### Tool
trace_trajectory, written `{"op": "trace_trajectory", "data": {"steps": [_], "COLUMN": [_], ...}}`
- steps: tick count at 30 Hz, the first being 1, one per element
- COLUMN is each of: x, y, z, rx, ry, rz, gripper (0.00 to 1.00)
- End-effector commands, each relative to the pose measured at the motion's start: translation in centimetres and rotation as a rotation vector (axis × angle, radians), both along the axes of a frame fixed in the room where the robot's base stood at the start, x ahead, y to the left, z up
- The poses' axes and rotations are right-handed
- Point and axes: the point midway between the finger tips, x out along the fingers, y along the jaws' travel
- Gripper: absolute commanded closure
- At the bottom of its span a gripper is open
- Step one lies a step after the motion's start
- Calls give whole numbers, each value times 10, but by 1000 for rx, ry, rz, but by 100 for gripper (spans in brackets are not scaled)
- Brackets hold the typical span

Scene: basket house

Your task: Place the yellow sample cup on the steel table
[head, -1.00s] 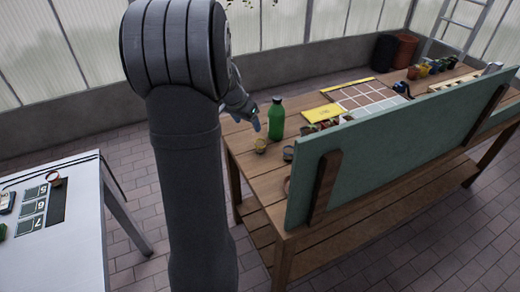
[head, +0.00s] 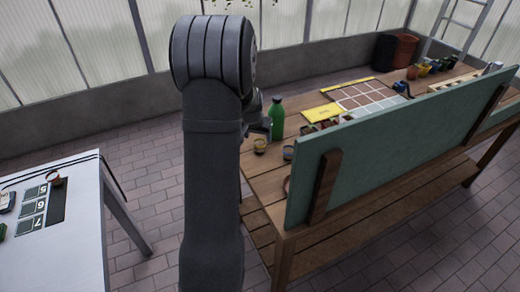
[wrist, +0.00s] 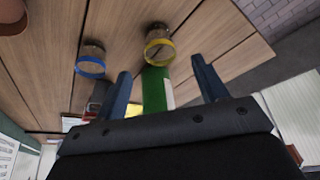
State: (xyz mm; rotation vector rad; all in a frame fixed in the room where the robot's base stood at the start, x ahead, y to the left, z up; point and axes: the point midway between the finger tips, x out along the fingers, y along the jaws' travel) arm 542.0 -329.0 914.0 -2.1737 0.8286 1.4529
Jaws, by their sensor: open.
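The yellow sample cup (head: 260,145) stands upright near the near-left edge of the wooden bench. My gripper (wrist: 164,80) is open and empty, with the cup apart from the fingers. In the head view my gripper is mostly hidden behind my arm, just left of the green bottle and close to the cup. The steel table (head: 85,235) is at the left, with a clear area at its front.
A green bottle (head: 277,118) stands close behind the cup. A blue-rimmed cup (wrist: 90,66) stands beside it. A green panel (head: 400,155) rises along the bench's near side.

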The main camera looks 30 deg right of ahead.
Motion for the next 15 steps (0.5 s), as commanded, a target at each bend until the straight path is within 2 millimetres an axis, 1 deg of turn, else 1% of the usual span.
{"op": "trace_trajectory", "data": {"steps": [1,3,11,15], "x": [2,4,9,15], "y": [-2,-4,-8,-14], "z": [-8,-15,-29,-46], "rx": [1,1,0,1], "ry": [2,1,0,2], "rz": [0,0,0,0], "gripper": [34,34,34,34]}}
